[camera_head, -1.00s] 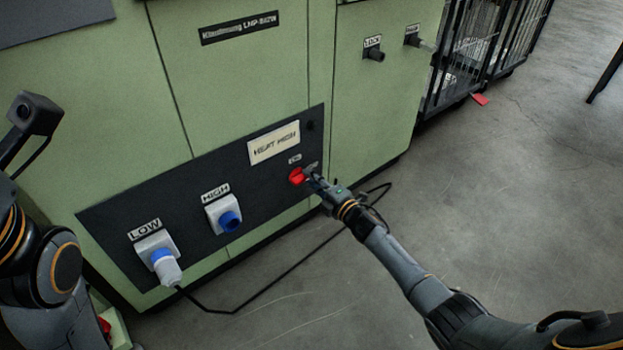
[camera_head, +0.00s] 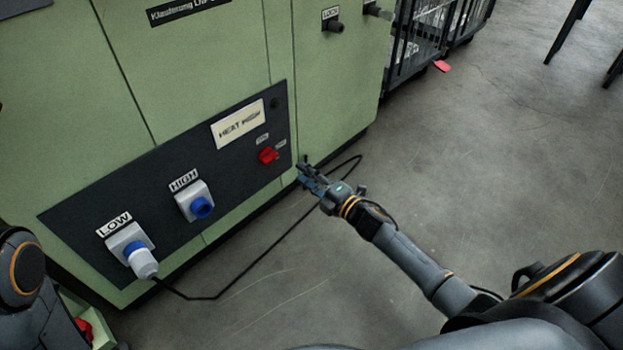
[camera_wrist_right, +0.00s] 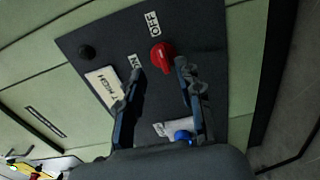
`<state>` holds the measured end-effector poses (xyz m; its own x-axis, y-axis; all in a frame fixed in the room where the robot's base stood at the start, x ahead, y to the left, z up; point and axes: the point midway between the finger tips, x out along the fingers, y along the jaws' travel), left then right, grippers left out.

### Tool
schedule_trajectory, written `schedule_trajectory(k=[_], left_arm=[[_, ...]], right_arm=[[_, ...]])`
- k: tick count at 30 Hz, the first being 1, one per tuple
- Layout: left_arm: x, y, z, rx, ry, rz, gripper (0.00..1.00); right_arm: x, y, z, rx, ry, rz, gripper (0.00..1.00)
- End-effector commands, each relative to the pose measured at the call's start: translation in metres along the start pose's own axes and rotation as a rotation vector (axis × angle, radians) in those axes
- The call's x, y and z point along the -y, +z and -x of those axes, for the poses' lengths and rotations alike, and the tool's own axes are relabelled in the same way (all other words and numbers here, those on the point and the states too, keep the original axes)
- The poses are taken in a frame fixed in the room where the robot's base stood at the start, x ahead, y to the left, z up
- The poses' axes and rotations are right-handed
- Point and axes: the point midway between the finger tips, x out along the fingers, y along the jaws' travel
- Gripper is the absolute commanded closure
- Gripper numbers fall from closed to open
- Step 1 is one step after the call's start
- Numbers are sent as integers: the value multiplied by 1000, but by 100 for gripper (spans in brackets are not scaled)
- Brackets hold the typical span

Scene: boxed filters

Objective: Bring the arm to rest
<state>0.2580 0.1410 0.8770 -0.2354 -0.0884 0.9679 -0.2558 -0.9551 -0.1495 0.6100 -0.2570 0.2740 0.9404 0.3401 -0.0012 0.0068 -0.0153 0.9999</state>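My right gripper (camera_head: 304,172) stands in front of the machine's dark panel (camera_head: 240,150), apart from it, right of the red switch (camera_head: 268,156). In the right wrist view my right gripper (camera_wrist_right: 158,76) has its two fingers spread with nothing between them. The red switch (camera_wrist_right: 162,57) shows beyond the fingertips, between ON and OFF labels. My left arm shows only partly at the lower left edge; its gripper is out of view.
A white plug (camera_head: 143,263) sits in the LOW socket (camera_head: 124,240), its black cable (camera_head: 250,271) running over the floor. The blue-capped HIGH socket (camera_head: 196,203) has no plug. Wire cages (camera_head: 418,42) stand at the back. The floor (camera_head: 470,170) on the right is mostly clear.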

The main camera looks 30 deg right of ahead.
Motion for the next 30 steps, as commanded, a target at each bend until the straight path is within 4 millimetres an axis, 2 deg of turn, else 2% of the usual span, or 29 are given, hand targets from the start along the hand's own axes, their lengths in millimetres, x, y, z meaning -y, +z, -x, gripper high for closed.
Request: schedule_trajectory(k=[3,6,23,26,29,30], left_arm=[[0,0,0,0,0,0,60],[0,0,0,0,0,0,60],[0,0,0,2,0,0,60],[2,5,0,17,-5,2,60],[4,12,3,50,-17,6,60],[6,16,5,68,-23,8,60]], right_arm=[[1,0,15,0,-1,0,64],[0,0,20,0,1,0,64],[-2,-2,21,-3,5,-4,64],[-20,-18,21,-32,39,-46,64],[-60,-52,22,-96,118,-150,64],[-82,-70,24,-130,159,-206,64]])
